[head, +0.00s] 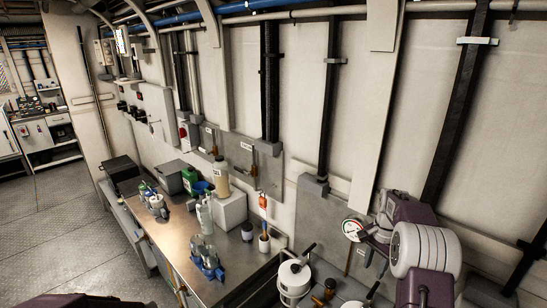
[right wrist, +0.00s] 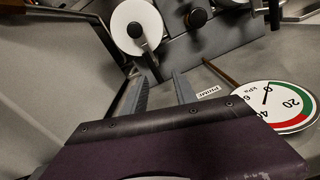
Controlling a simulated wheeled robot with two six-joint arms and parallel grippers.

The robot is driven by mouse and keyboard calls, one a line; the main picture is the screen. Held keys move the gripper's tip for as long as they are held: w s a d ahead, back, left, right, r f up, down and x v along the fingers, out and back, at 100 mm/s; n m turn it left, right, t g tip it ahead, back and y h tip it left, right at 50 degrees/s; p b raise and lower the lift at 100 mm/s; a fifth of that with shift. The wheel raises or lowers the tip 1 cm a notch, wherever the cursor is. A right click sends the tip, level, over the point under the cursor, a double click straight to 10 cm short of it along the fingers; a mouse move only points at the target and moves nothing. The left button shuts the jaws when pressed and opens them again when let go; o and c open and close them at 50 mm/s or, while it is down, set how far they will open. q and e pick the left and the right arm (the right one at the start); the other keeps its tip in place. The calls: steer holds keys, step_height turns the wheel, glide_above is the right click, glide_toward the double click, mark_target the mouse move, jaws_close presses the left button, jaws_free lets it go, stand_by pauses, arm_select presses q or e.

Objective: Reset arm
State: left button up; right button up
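My right arm comes in at the right of the head view, and its gripper (head: 369,237) is near the wall beside a round dial gauge (head: 354,229). In the right wrist view the two grey fingers (right wrist: 161,85) stand apart with nothing between them, so the gripper is open and empty. The gauge (right wrist: 277,107), marked kPa with red and green bands, lies right of the fingers in that view. A PRIME label (right wrist: 208,92) shows next to the fingers. My left gripper is not in view; only a dark purple part shows at the bottom left edge.
A white canister (head: 293,279) with a black handle stands below the gripper. A metal bench (head: 178,240) holds bottles, a blue rack (head: 207,265) and boxes. A white round part (right wrist: 137,22) and black knob (right wrist: 196,18) lie beyond the fingers. Floor (head: 60,235) at left is clear.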

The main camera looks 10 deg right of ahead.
steer(key=s+a+r+n+b, duration=0.1)
steer(key=s+a+r+n, duration=0.15)
steer(key=a, duration=0.55)
steer(key=s+a+r+n+b, duration=0.1)
steer(key=s+a+n, duration=0.15)
steer(key=a, duration=0.45)
steer(key=s+a+f+n, duration=0.2)
steer(key=s+f+n, duration=0.2)
steer(key=s, duration=0.3)
steer(key=s+a+f+n+t, duration=0.1)
steer(key=s+a+f+n, duration=0.2)
steer(key=s, duration=0.5)
steer(key=shift+a+f+n, duration=0.25)
steer(key=shift+f+n, duration=0.15)
steer(key=shift+f, duration=0.3)
steer(key=shift+s, duration=0.1)
